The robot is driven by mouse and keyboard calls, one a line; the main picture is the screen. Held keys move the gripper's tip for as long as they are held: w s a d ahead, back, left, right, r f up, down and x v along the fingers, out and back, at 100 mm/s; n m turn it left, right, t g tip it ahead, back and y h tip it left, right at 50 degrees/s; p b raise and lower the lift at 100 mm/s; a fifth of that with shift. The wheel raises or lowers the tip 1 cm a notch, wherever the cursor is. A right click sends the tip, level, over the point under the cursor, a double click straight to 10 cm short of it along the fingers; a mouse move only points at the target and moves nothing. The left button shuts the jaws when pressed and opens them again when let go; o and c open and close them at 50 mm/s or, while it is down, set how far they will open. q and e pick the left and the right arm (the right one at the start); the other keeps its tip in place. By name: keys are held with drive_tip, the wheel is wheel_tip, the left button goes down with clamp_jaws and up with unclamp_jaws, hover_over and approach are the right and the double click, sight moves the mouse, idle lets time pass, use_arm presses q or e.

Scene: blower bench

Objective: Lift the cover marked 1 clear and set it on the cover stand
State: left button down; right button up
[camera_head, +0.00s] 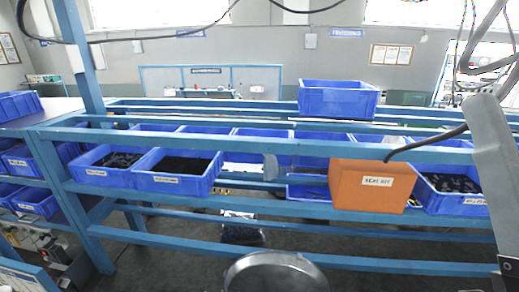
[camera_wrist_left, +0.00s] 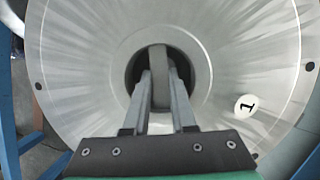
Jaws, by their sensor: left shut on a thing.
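The cover marked 1 (camera_wrist_left: 85,65) is a wide, round, pale metal disc that fills most of the left wrist view. Its number tag (camera_wrist_left: 245,105) is at the right, and small dark holes show near its rim. My left gripper (camera_wrist_left: 159,80) is shut on the upright grey handle (camera_wrist_left: 158,62) in the cover's dark central recess. In the head view a round metal top (camera_head: 275,273) shows at the bottom edge, cut off; I cannot tell if it is the same cover. I cannot make out the cover stand. My right gripper is not in view.
A blue-framed rack holds several blue bins (camera_head: 177,172) and an orange box (camera_head: 372,186) across the head view. Another blue bin (camera_head: 338,100) stands higher up. Blue bars (camera_wrist_left: 6,120) run close beside the cover in the left wrist view. Dark floor (camera_head: 170,250) shows below the rack.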

use_arm(q)
drive_tip(key=shift+r, duration=0.1)
idle(0.6)
drive_tip(key=c, duration=0.7)
unclamp_jaws()
